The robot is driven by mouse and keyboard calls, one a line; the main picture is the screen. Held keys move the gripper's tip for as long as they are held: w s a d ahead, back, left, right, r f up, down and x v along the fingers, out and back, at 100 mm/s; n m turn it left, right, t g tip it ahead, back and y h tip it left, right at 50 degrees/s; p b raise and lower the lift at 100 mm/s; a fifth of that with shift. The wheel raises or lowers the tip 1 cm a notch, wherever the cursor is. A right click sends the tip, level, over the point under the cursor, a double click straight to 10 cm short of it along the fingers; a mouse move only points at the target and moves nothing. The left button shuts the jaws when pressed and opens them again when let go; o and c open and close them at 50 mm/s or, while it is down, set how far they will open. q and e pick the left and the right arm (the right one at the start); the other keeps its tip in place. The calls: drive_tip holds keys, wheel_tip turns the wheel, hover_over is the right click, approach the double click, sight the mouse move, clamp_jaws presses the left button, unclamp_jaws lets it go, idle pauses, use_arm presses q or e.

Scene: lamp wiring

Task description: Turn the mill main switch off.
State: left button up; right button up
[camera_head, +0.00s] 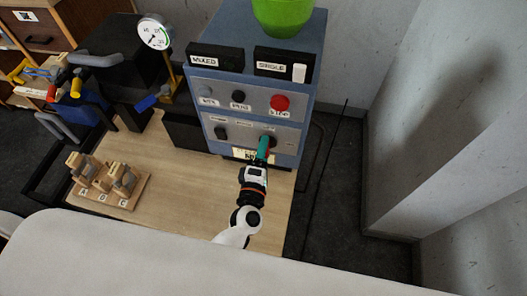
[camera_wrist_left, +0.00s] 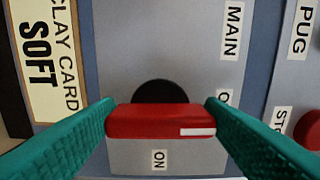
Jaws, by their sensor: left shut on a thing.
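The main switch shows in the left wrist view as a red handle (camera_wrist_left: 155,122) on a black round base, under a "MAIN" label (camera_wrist_left: 232,30). My left gripper (camera_wrist_left: 160,118) is shut on the handle, with a teal finger at each end. The white mark on the handle lies at its right end in that view, towards a label starting with "O" that a finger partly hides. An "ON" label (camera_wrist_left: 158,160) sits below the handle. In the head view my left gripper (camera_head: 264,147) reaches the lower right of the blue mill cabinet (camera_head: 312,75) and mostly hides the switch.
A red stop button (camera_head: 280,103) and a black knob (camera_head: 221,132) sit near the switch. A green bowl (camera_head: 284,14) stands on the cabinet. A wooden rack (camera_head: 110,186) marked A, B, C stands left on the board. Bare board (camera_head: 180,190) lies between rack and arm.

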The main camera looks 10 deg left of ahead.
use_arm(q)
drive_tip(key=o, duration=1)
drive_tip(key=s+b, duration=0.2)
drive_tip(key=s, duration=1)
drive_tip(key=shift+b, duration=0.35)
drive_tip(key=shift+s+f, duration=0.1)
